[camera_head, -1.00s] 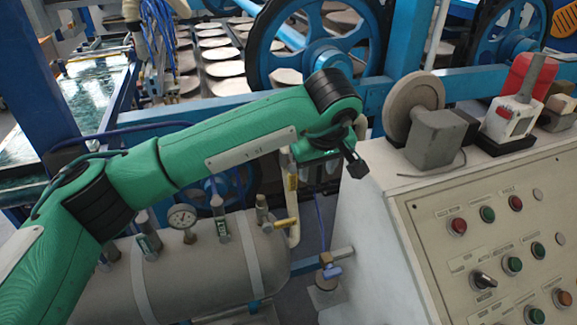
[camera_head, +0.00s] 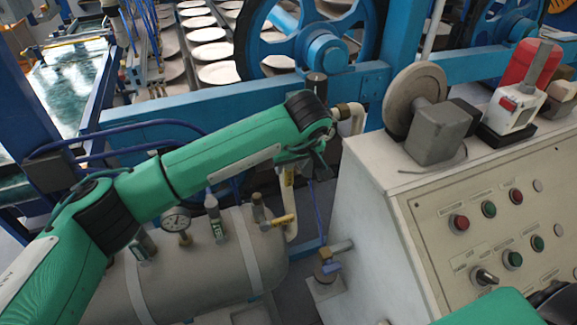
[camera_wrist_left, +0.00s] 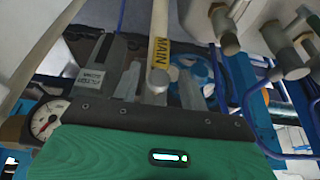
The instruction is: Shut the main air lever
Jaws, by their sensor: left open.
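A yellow lever (camera_head: 283,219) sticks out sideways from a valve at the right end of the grey air tank (camera_head: 208,268). In the left wrist view a yellow label (camera_wrist_left: 160,35) reading MAIN shows on a pale bar ahead of the gripper. My left gripper (camera_head: 318,160) is open, above and to the right of the yellow lever and apart from it. Its fingers are small and dark in the head view. My right gripper is not in view.
A pressure gauge (camera_head: 177,218) and other valves stand on the tank. A valve with a blue handle (camera_head: 331,267) sits low beside the cream control cabinet (camera_head: 375,215). The cabinet bounds the space on the right. A blue beam (camera_head: 235,110) runs behind.

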